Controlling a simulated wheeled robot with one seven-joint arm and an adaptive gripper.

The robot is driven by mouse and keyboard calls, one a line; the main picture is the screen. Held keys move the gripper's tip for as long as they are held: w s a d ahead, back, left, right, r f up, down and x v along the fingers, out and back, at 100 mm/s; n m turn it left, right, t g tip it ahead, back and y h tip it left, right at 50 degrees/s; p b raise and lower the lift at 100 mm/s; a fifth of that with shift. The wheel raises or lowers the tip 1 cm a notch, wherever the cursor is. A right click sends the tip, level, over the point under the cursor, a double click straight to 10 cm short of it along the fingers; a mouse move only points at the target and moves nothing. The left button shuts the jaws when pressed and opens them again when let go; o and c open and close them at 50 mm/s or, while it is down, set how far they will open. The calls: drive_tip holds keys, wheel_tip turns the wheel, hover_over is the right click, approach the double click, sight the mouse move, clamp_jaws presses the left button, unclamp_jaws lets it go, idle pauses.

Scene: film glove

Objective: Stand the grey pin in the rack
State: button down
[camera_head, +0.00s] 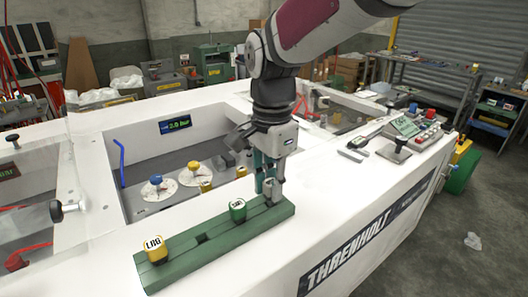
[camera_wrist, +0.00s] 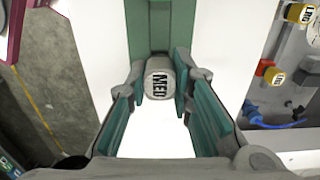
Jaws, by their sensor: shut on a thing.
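The grey pin, marked MED (camera_wrist: 158,78), is between my fingertips in the wrist view. My gripper (camera_head: 267,186) is shut on it, with a teal-padded finger on each side. In the head view my gripper points down at the right end of the long green rack (camera_head: 214,232). The rack also shows in the wrist view (camera_wrist: 135,28), running up from behind the pin. The fingers mostly hide the pin in the head view, so I cannot tell whether its foot is in a hole or above the rack.
A yellow pin marked LRG (camera_head: 155,247) stands at the rack's left end. Behind is a recessed bay with a blue knob (camera_head: 156,181).

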drive_tip(key=shift+f, duration=0.6)
drive_tip(key=shift+f, duration=0.2)
drive_tip(key=c, duration=1.4)
unclamp_jaws()
drive_tip(key=shift+r, duration=0.1)
